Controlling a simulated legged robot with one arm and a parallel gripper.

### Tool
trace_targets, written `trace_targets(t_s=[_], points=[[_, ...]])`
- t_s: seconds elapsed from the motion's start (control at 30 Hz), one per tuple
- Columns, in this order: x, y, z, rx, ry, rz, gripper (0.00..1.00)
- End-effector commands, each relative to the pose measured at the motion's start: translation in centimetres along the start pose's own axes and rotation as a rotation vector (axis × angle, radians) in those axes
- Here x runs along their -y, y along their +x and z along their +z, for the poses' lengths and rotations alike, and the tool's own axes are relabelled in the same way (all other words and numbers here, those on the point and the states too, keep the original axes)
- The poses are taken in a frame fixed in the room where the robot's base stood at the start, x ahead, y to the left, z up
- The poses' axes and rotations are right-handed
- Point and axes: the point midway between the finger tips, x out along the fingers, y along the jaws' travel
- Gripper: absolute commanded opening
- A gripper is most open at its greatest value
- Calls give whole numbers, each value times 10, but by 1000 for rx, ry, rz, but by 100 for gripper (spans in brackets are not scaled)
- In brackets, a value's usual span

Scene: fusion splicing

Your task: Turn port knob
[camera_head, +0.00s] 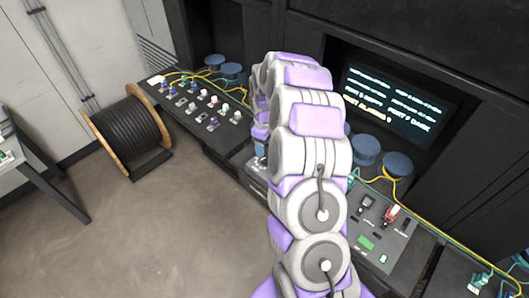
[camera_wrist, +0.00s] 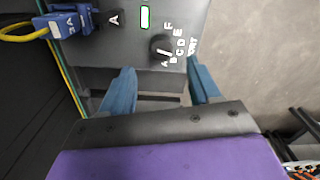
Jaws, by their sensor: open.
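The port knob (camera_wrist: 160,45) is a small black dial with a white pointer mark on a dark grey panel (camera_wrist: 100,55) in the wrist view. White letters run from A to F beside it, with the word PORT. The pointer appears to face near the A/B end. My gripper (camera_wrist: 160,69) has two blue fingers, open and empty. The knob lies just beyond the fingertips, roughly between them in the picture; no contact shows. In the head view my arm hides the knob and my gripper.
In the head view a screen (camera_head: 396,104), blue round spools (camera_head: 366,150) and a red-switch panel (camera_head: 391,214) flank my arm.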

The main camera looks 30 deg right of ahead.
Motion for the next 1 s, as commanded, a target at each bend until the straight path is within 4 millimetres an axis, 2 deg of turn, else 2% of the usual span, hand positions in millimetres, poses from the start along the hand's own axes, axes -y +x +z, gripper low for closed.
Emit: trace_targets(t_s=[0.03, 0.2, 0.43, 0.63, 1.0], points=[[0, -13, -1, -2, 0, 2, 62], [0, -51, -1, -1, -1, 0, 62], [-2, -92, -1, -1, -1, 2, 62], [-1, -106, -1, 2, -1, -2, 62], [-1, -109, -1, 2, -1, -2, 62]])
